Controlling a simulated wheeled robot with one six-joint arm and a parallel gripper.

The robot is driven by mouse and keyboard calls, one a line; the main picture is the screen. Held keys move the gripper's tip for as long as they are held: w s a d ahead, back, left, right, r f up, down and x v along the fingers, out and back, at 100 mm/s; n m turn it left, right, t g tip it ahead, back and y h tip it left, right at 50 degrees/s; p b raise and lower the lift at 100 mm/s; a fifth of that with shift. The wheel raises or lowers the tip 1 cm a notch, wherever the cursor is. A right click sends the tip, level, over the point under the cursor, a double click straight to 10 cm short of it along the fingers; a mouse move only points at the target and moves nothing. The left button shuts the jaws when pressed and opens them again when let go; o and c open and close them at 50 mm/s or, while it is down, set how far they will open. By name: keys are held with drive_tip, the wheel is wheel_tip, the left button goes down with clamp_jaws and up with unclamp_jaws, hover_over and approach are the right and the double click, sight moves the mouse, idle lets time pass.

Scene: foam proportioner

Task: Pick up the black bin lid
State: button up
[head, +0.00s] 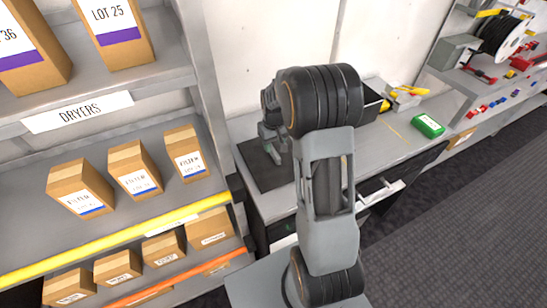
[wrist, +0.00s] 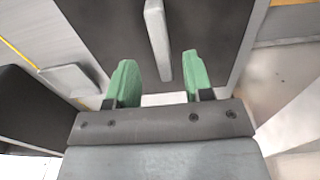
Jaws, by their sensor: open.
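The black bin lid (head: 258,175) lies flat on the grey workbench, beside the shelving, partly hidden by my arm. In the wrist view the lid (wrist: 215,35) is a dark flat panel with a light grey bar handle (wrist: 157,38) along its middle. My gripper (head: 272,145) is over the lid in the head view. In the wrist view my gripper (wrist: 157,60) is open, its green fingertips on either side of the handle's near end. I see no contact; the height gap is hard to judge.
A black open bin (head: 371,104) stands on the bench behind my arm. A green box (head: 428,125) and yellow-handled tools (head: 408,90) lie farther right. Shelving with cardboard boxes (head: 135,170) stands close on the left. The grey floor (head: 450,220) at right is clear.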

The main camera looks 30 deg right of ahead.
sight(274, 150)
drive_tip(key=shift+s+a+f, duration=0.1)
drive_tip(key=shift+a+f, duration=0.05)
drive_tip(key=shift+f, duration=1.85)
clamp_jaws()
